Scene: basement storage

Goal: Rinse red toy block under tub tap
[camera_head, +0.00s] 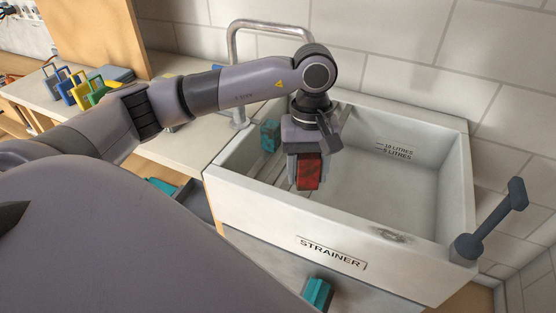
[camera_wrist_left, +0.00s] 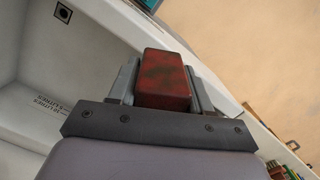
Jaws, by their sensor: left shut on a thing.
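My left gripper (camera_head: 308,180) points down into the white tub (camera_head: 240,200) and is shut on the red toy block (camera_head: 309,172). In the left wrist view the red block (camera_wrist_left: 164,82) sits between the two fingers (camera_wrist_left: 162,85) and has dark smudges on its faces. The metal tap (camera_head: 232,50) rises behind the tub's left side and arches right. Its outlet end is hidden behind my left arm, and I see no water. My right gripper is not in view.
A teal block (camera_head: 270,135) is in the tub's back left corner. A grey lever (camera_head: 490,222) stands at the tub's right front corner. A strainer label (camera_head: 331,253) marks the front. Coloured objects (camera_head: 75,90) stand on the left counter. The tub's right side is open.

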